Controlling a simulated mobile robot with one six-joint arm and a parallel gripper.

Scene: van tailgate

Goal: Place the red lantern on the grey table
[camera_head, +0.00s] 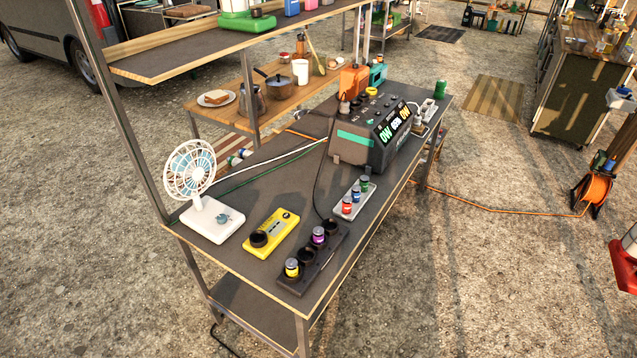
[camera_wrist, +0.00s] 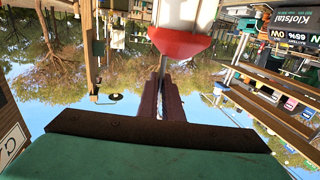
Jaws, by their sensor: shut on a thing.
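In the wrist view, my gripper (camera_wrist: 164,98) has its two dark red fingers close together, pointing up the picture. A red, bowl-shaped part with a pale body above it (camera_wrist: 180,43), which looks like the red lantern, sits just beyond the fingertips. Its far end is cut off by the top edge, and the exact grip point is hard to see. In the head view, a long table with a dark grey top and wooden edging (camera_head: 275,205) stands in the middle. My gripper is not visible in the head view.
On the table are a white fan (camera_head: 205,190), a yellow device (camera_head: 271,233), a black jar rack (camera_head: 312,258), a grey jar tray (camera_head: 354,198) and a large power unit (camera_head: 370,135). A shelf (camera_head: 190,50) overhangs its back. A red-and-white object (camera_head: 627,265) is cut off at right.

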